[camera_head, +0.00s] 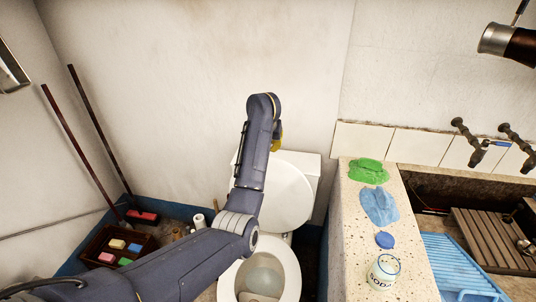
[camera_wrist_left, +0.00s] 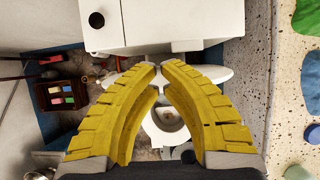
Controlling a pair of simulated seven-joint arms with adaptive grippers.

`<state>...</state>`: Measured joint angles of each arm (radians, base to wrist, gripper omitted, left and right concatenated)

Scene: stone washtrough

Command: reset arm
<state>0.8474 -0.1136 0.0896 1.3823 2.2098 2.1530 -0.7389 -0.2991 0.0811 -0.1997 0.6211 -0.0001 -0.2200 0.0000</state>
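My left arm rises from the lower left in the head view and bends up in front of the toilet. Its yellow left gripper (camera_head: 277,140) is mostly hidden behind the wrist there. In the left wrist view, the left gripper (camera_wrist_left: 159,67) has its two yellow fingers curved together, tips nearly touching, with nothing between them. The open toilet (camera_head: 288,260) lies below; its bowl (camera_wrist_left: 170,137) shows between the fingers in the left wrist view. My right gripper is in neither view.
A speckled stone ledge (camera_head: 358,270) at right holds a green cloth (camera_head: 368,171), a blue cloth (camera_head: 380,205), a blue lid (camera_head: 385,240) and a soda jar (camera_head: 383,272). A blue rack (camera_head: 460,265) is beside it. A sponge crate (camera_head: 95,243) stands at left.

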